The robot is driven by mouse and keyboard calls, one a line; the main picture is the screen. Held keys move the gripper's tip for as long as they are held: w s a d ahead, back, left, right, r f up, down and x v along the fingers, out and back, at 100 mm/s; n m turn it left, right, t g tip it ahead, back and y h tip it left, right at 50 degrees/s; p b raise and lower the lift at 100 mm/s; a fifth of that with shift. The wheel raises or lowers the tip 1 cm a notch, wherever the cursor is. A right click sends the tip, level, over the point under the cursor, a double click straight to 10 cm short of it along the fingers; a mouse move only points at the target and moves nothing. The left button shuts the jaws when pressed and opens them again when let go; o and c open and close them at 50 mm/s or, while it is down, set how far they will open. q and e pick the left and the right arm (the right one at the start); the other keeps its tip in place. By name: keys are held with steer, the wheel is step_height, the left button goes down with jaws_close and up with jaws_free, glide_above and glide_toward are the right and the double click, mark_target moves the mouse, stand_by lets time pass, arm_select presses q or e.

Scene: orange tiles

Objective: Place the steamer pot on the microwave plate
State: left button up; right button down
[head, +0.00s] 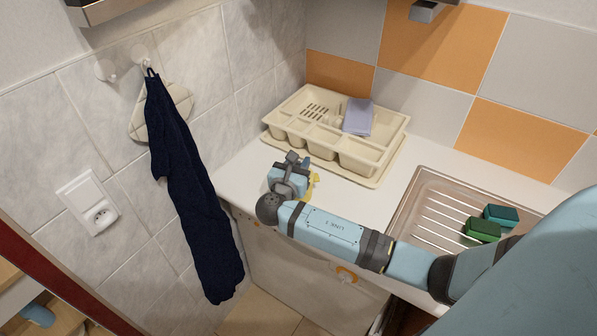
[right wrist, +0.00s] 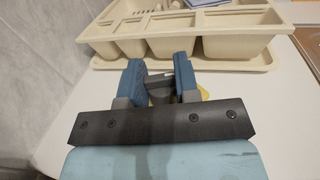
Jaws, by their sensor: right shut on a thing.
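My right gripper (head: 298,163) is over the left end of the white counter, in front of the dish rack. In the right wrist view its two blue fingers (right wrist: 159,80) are closed around a small dark grey thing with a lighter grey top (right wrist: 160,82). Most of that thing is hidden by the gripper, and I cannot tell if it is part of the steamer pot. A yellow thing (head: 314,184) shows just beside the gripper; its shape is mostly hidden. I see no microwave plate. My left gripper is out of view.
A cream dish rack (head: 365,160) with a lilac cloth (head: 358,117) stands on the counter (head: 240,172). A metal sink drainer (head: 424,192) with green sponges (head: 482,230) is to the right. A dark blue towel (head: 195,190) hangs on the left wall.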

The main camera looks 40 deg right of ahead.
step_height(320, 180, up, 20)
steer(key=s+a+f+n+t+y+p, duration=0.1)
steer(key=s+a+f+n+t+y, duration=0.7)
steer(key=y, duration=0.7)
steer(key=s+a+f+n, duration=0.2)
steer(key=a+f+n, duration=0.1)
steer(key=a+f, duration=0.1)
steer(key=shift+s+f+p, duration=0.25)
steer(key=shift+s+p, duration=0.1)
steer(key=shift+s, duration=0.05)
